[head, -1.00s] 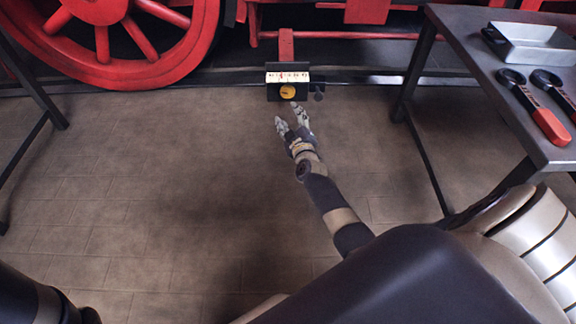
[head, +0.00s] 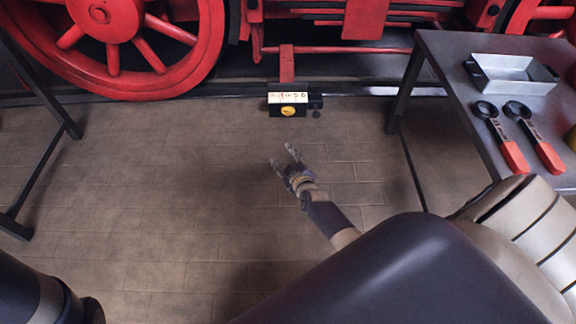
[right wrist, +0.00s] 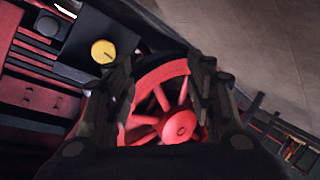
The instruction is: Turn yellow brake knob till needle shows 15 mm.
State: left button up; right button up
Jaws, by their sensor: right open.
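The yellow brake knob (head: 288,111) sits on the front of a small black box under a white scale (head: 288,98), at the end of a red bracket. The scale's needle is too small to read in the head view. The knob also shows at the upper left of the right wrist view (right wrist: 103,51), with a dark mark on its face. My right gripper (head: 284,156) is open and empty, below and apart from the knob in the head view. My left gripper is not in view.
A red spoked wheel (head: 110,45) stands behind at the left. A dark table (head: 455,85) at the right holds a metal tray (head: 515,75) and two red-handled tools (head: 500,138) (head: 535,138). The tiled floor (head: 170,190) in the middle is clear.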

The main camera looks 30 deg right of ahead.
jog(key=s+a+g+y+p, duration=0.1)
jog(key=s+a+p, duration=0.4)
jog(key=s+p, duration=0.5)
jog(key=shift+g+y, duration=0.3)
jog(key=shift+g, duration=0.6)
